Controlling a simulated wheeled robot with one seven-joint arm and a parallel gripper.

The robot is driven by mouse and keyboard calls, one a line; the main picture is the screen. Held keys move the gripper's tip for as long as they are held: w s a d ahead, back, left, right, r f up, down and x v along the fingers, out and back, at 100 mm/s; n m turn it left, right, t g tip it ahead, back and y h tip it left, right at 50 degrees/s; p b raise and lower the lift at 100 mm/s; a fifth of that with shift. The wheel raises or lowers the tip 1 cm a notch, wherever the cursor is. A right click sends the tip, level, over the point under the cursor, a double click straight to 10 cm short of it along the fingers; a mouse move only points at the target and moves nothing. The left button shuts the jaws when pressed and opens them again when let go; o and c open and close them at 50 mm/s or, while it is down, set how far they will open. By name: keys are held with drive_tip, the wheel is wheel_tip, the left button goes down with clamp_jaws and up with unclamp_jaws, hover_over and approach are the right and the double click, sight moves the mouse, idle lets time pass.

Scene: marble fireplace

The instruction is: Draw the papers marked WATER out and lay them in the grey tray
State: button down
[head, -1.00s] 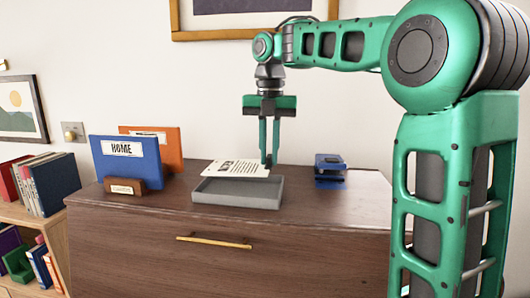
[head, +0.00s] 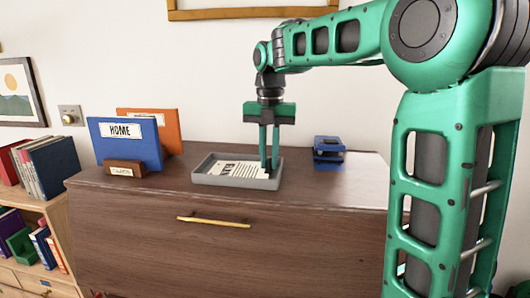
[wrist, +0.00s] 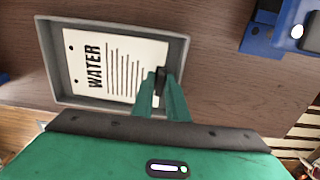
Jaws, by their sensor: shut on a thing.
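A white paper (head: 238,170) with dark print lies inside the grey tray (head: 208,184) on the dresser top. In the wrist view the same paper (wrist: 122,68) reads WATER and sits within the walls of the tray (wrist: 110,25). My gripper (head: 269,168) points down at the right end of the tray. Its green fingers (wrist: 162,88) are shut on the paper's edge. The fingertips hide that edge. A blue folder (head: 126,144) marked HOME stands upright at the left, with an orange folder (head: 165,128) behind it.
A blue object (head: 328,150), perhaps a hole punch or stapler, stands right of the tray. The dresser top (head: 350,185) is clear at the right front. A bookshelf stands at the left.

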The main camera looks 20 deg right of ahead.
drive_tip(key=shift+f, duration=0.35)
drive_tip(key=c, duration=1.7)
unclamp_jaws()
drive_tip(key=shift+o, duration=0.2)
drive_tip(key=shift+r, duration=0.1)
drive_tip(key=shift+s+r, duration=0.1)
drive_tip(key=shift+r, duration=3.75)
